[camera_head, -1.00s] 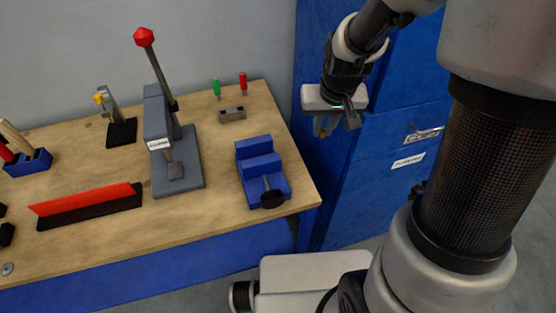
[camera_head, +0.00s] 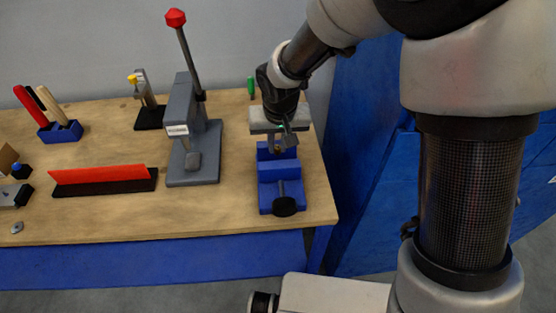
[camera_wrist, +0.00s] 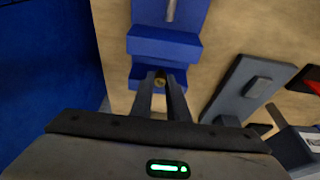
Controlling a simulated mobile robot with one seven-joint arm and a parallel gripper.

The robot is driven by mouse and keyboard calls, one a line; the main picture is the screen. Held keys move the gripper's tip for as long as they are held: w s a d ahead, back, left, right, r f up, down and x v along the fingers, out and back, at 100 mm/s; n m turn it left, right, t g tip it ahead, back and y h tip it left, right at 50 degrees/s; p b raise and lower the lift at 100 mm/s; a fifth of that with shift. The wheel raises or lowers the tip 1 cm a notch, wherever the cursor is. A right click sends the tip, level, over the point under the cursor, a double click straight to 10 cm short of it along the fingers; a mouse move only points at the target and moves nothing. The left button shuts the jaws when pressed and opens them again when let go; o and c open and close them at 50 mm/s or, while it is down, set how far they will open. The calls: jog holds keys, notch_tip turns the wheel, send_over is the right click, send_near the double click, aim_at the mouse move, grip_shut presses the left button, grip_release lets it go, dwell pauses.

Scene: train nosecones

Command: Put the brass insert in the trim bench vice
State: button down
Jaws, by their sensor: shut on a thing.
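The trim bench vice is the blue vice (camera_head: 280,184) near the right end of the workbench, with a dark handle knob at its front. It also shows in the wrist view (camera_wrist: 165,46). My gripper (camera_head: 276,149) is over the rear part of the vice, pointing down. In the wrist view its fingers (camera_wrist: 162,85) are shut on the small round brass insert (camera_wrist: 160,81). The insert appears at or just above the gap between the vice jaws; I cannot tell whether it touches them. My fingers partly hide it.
A grey arbor press (camera_head: 193,140) with a red-knobbed lever stands left of the vice. A green-handled tool (camera_head: 251,87) is behind my gripper. A red strip on a black base (camera_head: 104,180) lies further left. The bench's front right corner is clear.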

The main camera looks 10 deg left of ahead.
aim_at(278, 154)
jog(key=shift+f, duration=2.4)
jog(key=shift+f+b, duration=0.15)
jog(key=shift+b, duration=0.2)
jog(key=c, duration=1.7)
grip_release()
